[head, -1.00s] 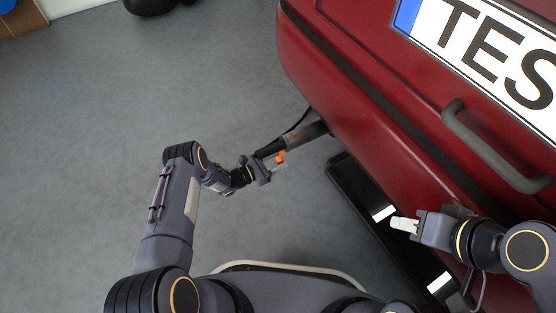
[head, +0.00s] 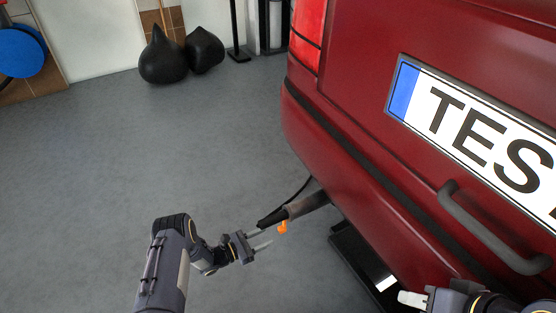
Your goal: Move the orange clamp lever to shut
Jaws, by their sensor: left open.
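The orange clamp lever (head: 283,227) is small and hangs at the lower side of the black nozzle (head: 271,218) on the pipe (head: 308,204) behind the car's bumper. My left gripper (head: 264,239) is open, its two thin fingers pointing right toward the lever. The fingertips are just left of and below the lever, and the gap between them looks empty. Whether a fingertip touches the lever is too small to tell. My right gripper (head: 410,298) is at the bottom right, away from the lever. Its pale fingers overlap, so their opening is hidden.
The red car (head: 345,120) with its number plate (head: 470,130) fills the right side. A dark flat platform (head: 352,255) lies on the floor below the bumper. Black teardrop-shaped bags (head: 163,58) stand at the back left. The grey floor left of the car is clear.

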